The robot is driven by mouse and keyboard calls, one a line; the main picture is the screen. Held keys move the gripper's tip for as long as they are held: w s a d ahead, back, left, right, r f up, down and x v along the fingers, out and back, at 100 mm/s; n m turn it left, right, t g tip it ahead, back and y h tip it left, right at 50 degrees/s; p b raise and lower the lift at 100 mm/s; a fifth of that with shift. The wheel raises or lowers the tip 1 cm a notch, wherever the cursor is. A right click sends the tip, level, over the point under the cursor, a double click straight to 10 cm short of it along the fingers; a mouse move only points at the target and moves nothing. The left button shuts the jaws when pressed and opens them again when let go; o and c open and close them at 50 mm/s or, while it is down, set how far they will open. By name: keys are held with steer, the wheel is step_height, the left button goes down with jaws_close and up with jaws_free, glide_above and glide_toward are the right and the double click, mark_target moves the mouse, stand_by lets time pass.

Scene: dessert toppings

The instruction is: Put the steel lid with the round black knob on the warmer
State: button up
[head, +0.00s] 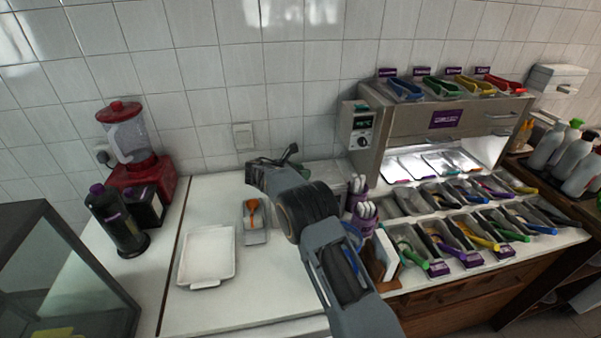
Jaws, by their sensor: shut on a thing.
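My arm reaches from the bottom edge up to the back of the white counter. My gripper (284,158) is at its far end, low by the tiled wall, mostly hidden behind the wrist. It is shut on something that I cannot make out. I cannot see a steel lid with a round black knob. I cannot pick out the warmer for certain; the area behind my wrist is covered. A steel cabinet (410,135) with a green digital display stands to the right of my gripper.
A white tray (185,282) and a small steel container (255,238) with an orange-handled utensil lie left of my arm. A red blender (140,178) and a dark bottle (117,222) stand further left. Several topping bins fill the right. Free counter lies at front left.

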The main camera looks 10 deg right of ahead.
steer(key=shift+s+a+f, duration=0.1)
steer(key=shift+a+f, duration=0.1)
stand_by(0.6)
steer(key=o, duration=1.2)
steer(key=shift+f, duration=0.1)
steer(key=shift+r+p, duration=2.25)
steer(key=shift+r, duration=1.3)
